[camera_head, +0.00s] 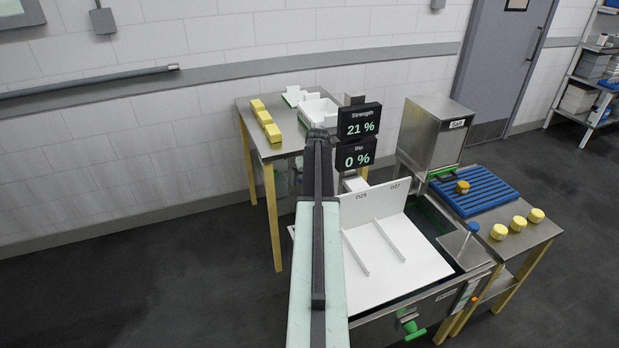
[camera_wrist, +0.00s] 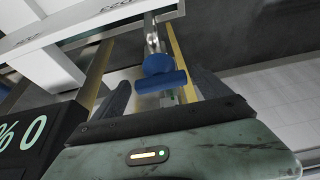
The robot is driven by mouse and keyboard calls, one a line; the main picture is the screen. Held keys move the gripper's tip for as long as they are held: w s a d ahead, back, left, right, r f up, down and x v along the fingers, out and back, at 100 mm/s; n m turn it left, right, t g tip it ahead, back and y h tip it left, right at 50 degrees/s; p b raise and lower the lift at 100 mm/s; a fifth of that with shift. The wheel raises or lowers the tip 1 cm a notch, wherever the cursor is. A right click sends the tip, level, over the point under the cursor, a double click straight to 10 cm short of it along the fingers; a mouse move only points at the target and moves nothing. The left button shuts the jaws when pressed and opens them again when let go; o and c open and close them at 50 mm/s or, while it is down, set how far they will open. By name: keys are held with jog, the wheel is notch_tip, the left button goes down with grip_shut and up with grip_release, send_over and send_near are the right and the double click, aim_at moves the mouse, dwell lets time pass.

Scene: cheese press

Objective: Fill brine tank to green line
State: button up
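The brine tank (camera_head: 478,276) is a steel basin at the front right, largely covered by a white board (camera_head: 390,265) marked D25 and D27. A strip of dark green shows at its back right; I cannot make out a green line or liquid level. A display (camera_head: 358,122) reads Strength 21 %, and a lower one (camera_head: 356,155) reads 0 %. In the wrist view, my gripper (camera_wrist: 161,84) is open, its dark fingers on either side of a blue handle (camera_wrist: 160,86) with a round blue knob. Contact cannot be told. My arm hides this spot in the head view.
A back table (camera_head: 262,121) carries yellow blocks (camera_head: 265,117) and a white tray (camera_head: 319,112). A steel box (camera_head: 435,132) stands behind the tank. A blue slatted rack (camera_head: 476,190) and yellow rounds lie at right. A green tap (camera_head: 411,327) is on the tank's front.

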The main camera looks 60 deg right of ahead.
jog(key=p+v, duration=0.7)
jog(key=shift+r, duration=0.35)
jog(key=shift+s+a, duration=0.1)
